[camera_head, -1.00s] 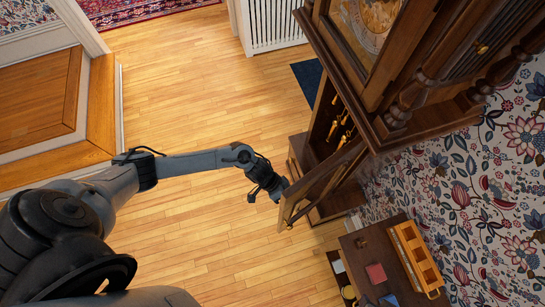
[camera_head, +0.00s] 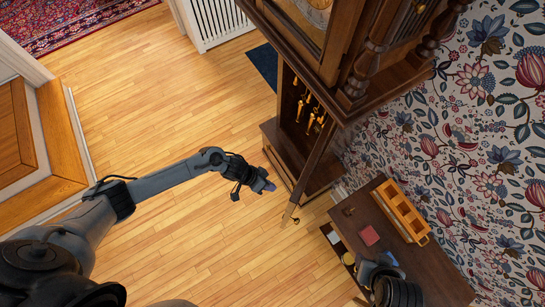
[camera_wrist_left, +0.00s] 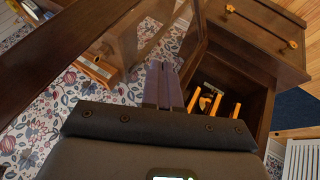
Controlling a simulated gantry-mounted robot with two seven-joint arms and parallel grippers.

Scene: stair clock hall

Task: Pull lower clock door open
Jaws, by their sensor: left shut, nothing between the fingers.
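The tall wooden clock (camera_head: 345,60) stands at the right in the head view. Its lower door (camera_head: 312,170) stands open, seen nearly edge-on, its free end pointing down-left. Brass weights (camera_head: 312,115) show inside the case. My left gripper (camera_head: 267,186) is shut and empty, just left of the door's free end and apart from it in the head view. In the left wrist view the shut fingers (camera_wrist_left: 163,85) point between the glazed door (camera_wrist_left: 118,40) on the left and the open case with its weights (camera_wrist_left: 215,103) on the right. Contact there cannot be told.
A dark wooden table (camera_head: 415,255) with a red book (camera_head: 369,236) and a yellow-orange rack (camera_head: 402,210) stands right of the door. A grey-black shape, possibly my right arm, covers its lower part. Bare wooden floor (camera_head: 180,110) lies open to the left.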

